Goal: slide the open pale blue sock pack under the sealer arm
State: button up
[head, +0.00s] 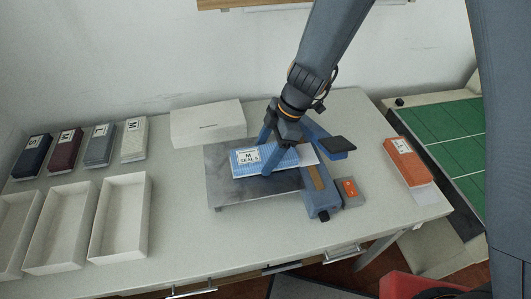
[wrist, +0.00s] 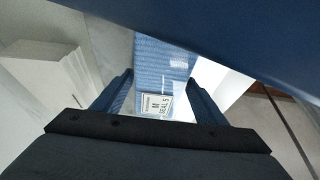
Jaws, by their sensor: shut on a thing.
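The pale blue sock pack (head: 245,158) lies on the grey metal plate (head: 225,190), its label reading M, SEAL 5. A pale flap (head: 308,154) shows at its right end, beside the sealer. My gripper (head: 266,158) is shut on the pack, one finger on each side. In the wrist view the pack (wrist: 160,65) runs away between the fingers (wrist: 165,100), its label near me. The blue sealer (head: 318,188) stands at the plate's right, its arm raised with a dark pad (head: 337,146) on top. In the wrist view a blue bar (wrist: 225,35) crosses above and hides the pack's far end.
A small box with an orange-red face (head: 348,188) sits right of the sealer. An orange pack (head: 405,158) lies at the table's right. A white box (head: 207,122) stands behind the plate. Several packs (head: 98,146) and white trays (head: 121,215) fill the left.

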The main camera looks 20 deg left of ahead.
jog(key=o, duration=1.2)
jog(key=shift+o, duration=0.2)
jog(key=b+v, duration=0.2)
jog(key=v, duration=0.5)
jog(key=shift+r, duration=0.1)
jog(key=shift+w+d+r, duration=0.1)
jog(key=shift+d+r, duration=0.05)
jog(key=shift+r, duration=0.1)
jog(key=shift+d, duration=0.1)
